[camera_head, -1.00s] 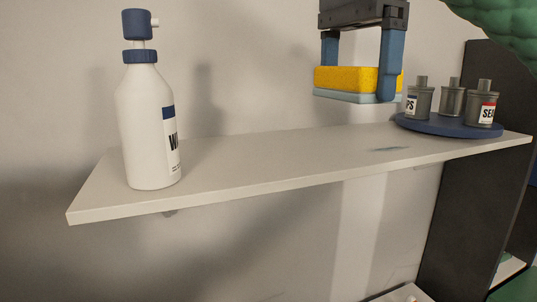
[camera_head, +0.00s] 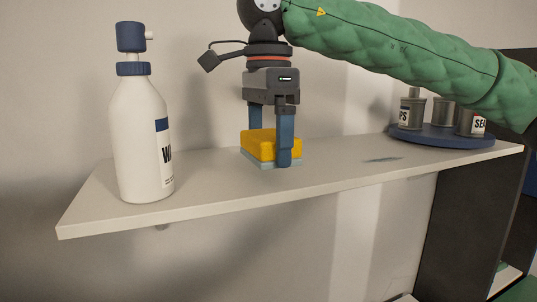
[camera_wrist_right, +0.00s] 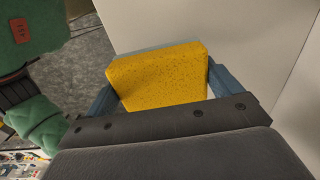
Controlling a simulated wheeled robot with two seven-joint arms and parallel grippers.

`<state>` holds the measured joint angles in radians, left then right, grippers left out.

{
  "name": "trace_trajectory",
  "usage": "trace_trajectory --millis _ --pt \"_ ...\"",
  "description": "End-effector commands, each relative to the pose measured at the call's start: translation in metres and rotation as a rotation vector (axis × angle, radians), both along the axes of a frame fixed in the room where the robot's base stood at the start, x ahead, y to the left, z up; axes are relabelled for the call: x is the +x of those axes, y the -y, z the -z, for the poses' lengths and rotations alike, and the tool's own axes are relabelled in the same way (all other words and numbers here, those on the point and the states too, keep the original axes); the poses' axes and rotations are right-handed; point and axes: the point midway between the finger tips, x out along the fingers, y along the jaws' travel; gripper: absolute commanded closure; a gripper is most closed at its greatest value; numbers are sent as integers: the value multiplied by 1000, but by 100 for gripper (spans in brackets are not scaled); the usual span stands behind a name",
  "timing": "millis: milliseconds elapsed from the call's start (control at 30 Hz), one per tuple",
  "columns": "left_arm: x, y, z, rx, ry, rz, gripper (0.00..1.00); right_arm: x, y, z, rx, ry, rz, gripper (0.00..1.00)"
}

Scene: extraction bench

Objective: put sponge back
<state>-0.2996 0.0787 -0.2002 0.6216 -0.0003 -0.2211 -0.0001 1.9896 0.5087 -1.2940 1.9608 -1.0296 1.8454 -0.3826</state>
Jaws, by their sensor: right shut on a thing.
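The yellow sponge (camera_head: 262,145) with a pale blue-grey underside is at the middle of the white shelf (camera_head: 215,190). My right gripper (camera_head: 270,150) points down and is shut on the sponge, one blue finger on each side. The sponge's underside is at or very close to the shelf surface; I cannot tell whether it bears weight there. In the right wrist view the sponge (camera_wrist_right: 158,78) sits between the two fingers. My left gripper is not in view.
A white spray bottle (camera_head: 140,140) with a blue cap stands on the shelf to the left. A round blue tray (camera_head: 440,139) with several grey canisters (camera_head: 411,110) stands at the right end, partly behind my green right arm. A small bluish mark (camera_head: 382,160) lies on the shelf between.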

Motion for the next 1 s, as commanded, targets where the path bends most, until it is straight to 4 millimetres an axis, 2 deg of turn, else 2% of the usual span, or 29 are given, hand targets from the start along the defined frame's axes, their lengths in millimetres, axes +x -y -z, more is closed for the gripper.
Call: trace_trajectory --millis 100,200,633,667,700,1000 --pt "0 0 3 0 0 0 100 0 1 19 -2 0 0 31" --pt "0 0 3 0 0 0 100 0 1 27 -1 -1 0 31" --pt "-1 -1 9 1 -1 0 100 0 0 32 0 -1 0 31" --pt "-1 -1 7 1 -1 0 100 0 0 30 0 0 0 6" --pt "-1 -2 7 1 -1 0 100 0 0 30 0 0 0 0" --pt "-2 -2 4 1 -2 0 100 0 1 27 -1 -1 0 0"
